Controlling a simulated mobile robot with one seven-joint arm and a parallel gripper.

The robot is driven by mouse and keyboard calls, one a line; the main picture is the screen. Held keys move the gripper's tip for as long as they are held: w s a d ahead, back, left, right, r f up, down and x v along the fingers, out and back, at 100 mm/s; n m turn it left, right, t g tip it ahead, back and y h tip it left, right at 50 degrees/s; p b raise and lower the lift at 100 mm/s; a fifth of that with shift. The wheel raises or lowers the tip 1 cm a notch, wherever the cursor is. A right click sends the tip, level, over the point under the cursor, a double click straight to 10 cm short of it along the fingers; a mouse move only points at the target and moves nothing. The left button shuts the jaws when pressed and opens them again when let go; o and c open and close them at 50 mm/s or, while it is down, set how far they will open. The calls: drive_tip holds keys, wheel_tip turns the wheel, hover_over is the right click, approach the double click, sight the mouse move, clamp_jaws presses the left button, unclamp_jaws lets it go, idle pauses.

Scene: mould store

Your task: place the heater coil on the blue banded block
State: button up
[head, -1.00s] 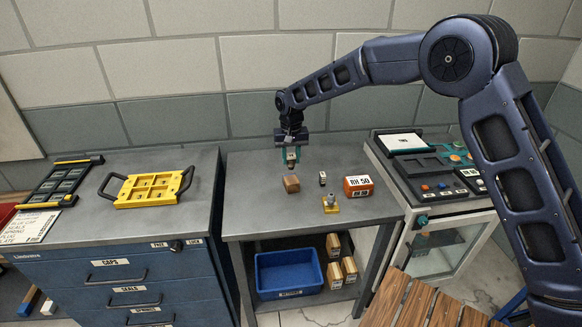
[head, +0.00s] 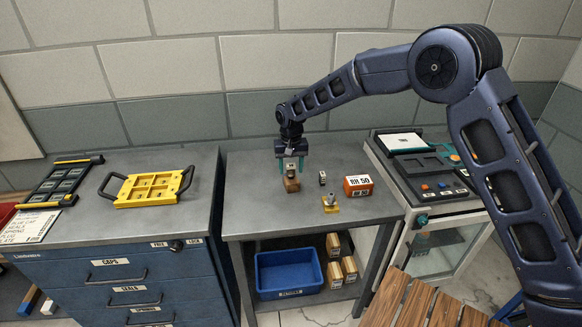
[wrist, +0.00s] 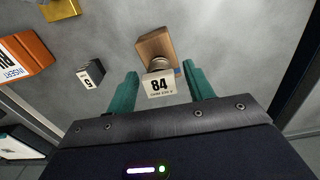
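The heater coil, a small grey coiled piece with a white "84" tag (wrist: 159,86), sits at the near end of a brown block (wrist: 155,46) in the wrist view. In the head view the brown block (head: 292,185) stands on the middle bench, with the coil directly above it. My gripper (head: 291,165) is over the block. In the wrist view its teal fingers (wrist: 160,88) stand either side of the coil, with a small gap on each side. The coil's underside is hidden.
A small dark block marked 5 (wrist: 90,73), an orange RH 50 box (head: 358,186) and a yellow-based grey part (head: 330,203) stand to the block's right in the head view. A blue bin (head: 288,291) is below. The bench's left front (head: 250,215) is clear.

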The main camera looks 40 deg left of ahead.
sight(291, 165)
wheel_tip(291, 165, up, 12)
drive_tip(key=shift+r, duration=0.2)
idle(0.5)
